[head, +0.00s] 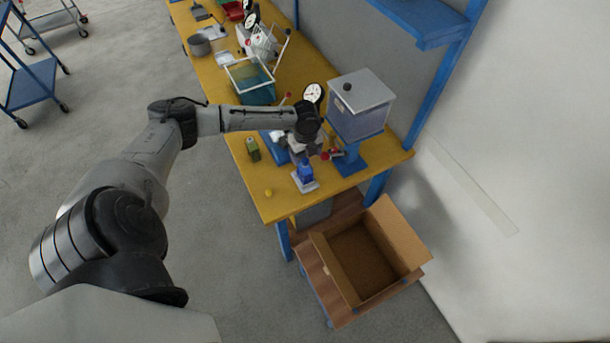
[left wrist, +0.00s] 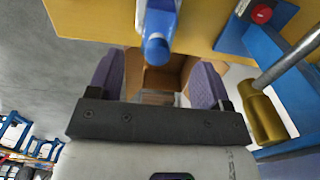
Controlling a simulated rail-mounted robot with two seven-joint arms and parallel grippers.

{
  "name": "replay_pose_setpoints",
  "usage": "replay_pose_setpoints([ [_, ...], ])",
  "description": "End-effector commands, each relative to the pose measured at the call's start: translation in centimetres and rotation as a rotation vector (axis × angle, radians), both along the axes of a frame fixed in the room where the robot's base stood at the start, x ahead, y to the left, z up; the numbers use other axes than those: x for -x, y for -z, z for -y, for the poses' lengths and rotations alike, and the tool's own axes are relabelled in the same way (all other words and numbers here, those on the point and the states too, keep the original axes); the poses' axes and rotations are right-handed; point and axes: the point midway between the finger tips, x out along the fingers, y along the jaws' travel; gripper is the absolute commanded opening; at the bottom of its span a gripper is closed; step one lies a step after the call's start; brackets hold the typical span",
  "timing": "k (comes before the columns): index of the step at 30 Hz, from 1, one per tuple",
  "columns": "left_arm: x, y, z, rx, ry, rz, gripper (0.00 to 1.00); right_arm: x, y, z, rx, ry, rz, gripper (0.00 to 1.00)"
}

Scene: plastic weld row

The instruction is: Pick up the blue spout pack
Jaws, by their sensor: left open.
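The blue spout pack (head: 305,172) stands on a small pale plate (head: 308,187) near the front end of the yellow table. My left gripper (head: 303,150) is just behind it in the head view, at the end of the arm reaching in from the left. My right gripper is not in view.
A green bottle (head: 253,149) and a small yellow thing (head: 268,192) are to the left. An open cardboard box (head: 325,262) sits below the table end. A gold cylinder (left wrist: 262,118) shows in the left wrist view.

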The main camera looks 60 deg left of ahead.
Motion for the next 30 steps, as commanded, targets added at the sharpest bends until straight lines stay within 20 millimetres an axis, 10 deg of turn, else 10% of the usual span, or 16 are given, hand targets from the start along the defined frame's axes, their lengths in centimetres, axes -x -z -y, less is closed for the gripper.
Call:
replay_pose_setpoints([
  [16,0.3,5.1,0.1,-0.001,-0.001,-0.002,0.72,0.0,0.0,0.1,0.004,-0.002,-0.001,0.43],
  [30,0.3,5.5,0.1,-0.002,0.000,0.000,0.60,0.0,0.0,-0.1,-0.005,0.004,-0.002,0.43],
])
